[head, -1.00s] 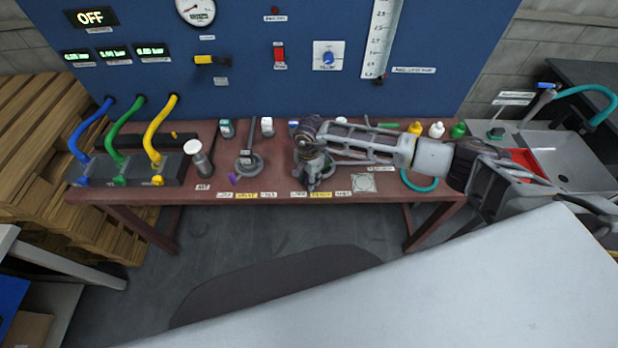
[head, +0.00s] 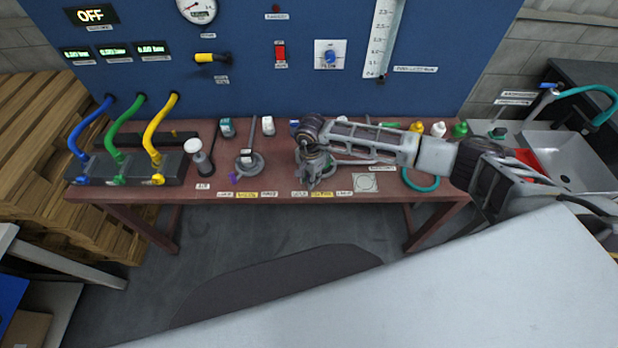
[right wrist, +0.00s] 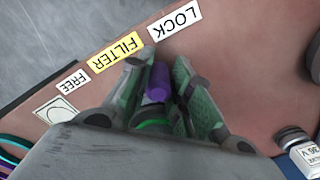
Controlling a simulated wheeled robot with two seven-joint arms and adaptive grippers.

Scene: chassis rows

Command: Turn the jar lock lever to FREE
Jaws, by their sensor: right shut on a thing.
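My right gripper (head: 314,172) is low over the front of the reddish bench, right of its middle. In the right wrist view, the gripper (right wrist: 162,78) is shut on a purple lever (right wrist: 159,80) that shows between its green-padded fingers. The lever's end points toward the gap between the yellow FILTER label (right wrist: 115,52) and the white LOCK label (right wrist: 175,22). The FREE label (right wrist: 71,82) lies farther left, beyond FILTER. The gripper hides the lever's base and the jar fitting under it. My left gripper is not in view.
The bench (head: 205,197) stands against a blue panel (head: 250,90). A second fitting (head: 248,162) with a purple tip and a white-topped cylinder (head: 194,147) stand to the left. Several small bottles line the back. A circle-marked square (head: 365,182) lies right of the gripper.

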